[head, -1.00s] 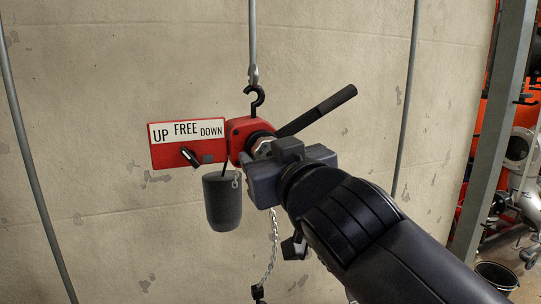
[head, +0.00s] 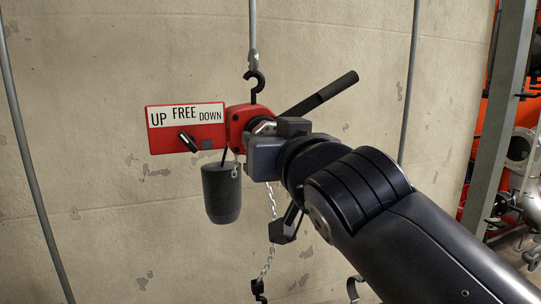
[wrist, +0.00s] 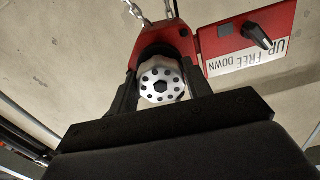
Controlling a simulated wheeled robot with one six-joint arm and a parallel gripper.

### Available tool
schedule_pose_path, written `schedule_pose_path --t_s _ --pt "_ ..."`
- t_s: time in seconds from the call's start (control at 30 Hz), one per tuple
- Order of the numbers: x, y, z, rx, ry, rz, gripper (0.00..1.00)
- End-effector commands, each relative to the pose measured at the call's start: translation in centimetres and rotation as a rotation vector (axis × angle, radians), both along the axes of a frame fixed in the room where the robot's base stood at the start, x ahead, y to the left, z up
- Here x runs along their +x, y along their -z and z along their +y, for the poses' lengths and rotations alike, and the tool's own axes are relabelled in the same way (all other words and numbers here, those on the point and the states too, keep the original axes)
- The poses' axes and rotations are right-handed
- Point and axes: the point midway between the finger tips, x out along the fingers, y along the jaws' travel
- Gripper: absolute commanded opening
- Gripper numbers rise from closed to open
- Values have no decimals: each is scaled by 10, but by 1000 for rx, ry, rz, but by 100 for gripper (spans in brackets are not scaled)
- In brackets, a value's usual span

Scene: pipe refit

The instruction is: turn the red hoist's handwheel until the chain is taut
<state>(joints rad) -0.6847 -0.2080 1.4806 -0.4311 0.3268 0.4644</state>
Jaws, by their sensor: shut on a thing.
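The red hoist (head: 240,118) hangs from a black hook in front of the wall. Its red plate (head: 158,137) reads UP, FREE, DOWN and carries a black selector knob (head: 188,141). In the wrist view the handwheel (wrist: 160,85) is a pale disc with dark holes, between the two dark fingers of my gripper (wrist: 158,92). My gripper is shut on it; in the head view the gripper (head: 262,155) covers the wheel. The chain (head: 272,205) runs down below the hoist, slightly bent near its lower end.
A black lever (head: 318,94) sticks out up and right from the hoist. A dark chain bag (head: 221,193) hangs under it. A grey rod (head: 252,45) holds the hoist. Grey cables hang on both sides, and a grey post (head: 497,120) stands at the right.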

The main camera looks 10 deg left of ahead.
Motion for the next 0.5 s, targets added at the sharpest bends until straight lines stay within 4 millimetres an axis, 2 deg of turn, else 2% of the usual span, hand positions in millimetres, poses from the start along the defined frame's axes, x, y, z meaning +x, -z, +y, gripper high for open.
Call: schedule_pose_path --t_s 0.03,0.5 --pt "0 7 0 40 -1 20 24" --pt "0 5 1 416 0 253 24"
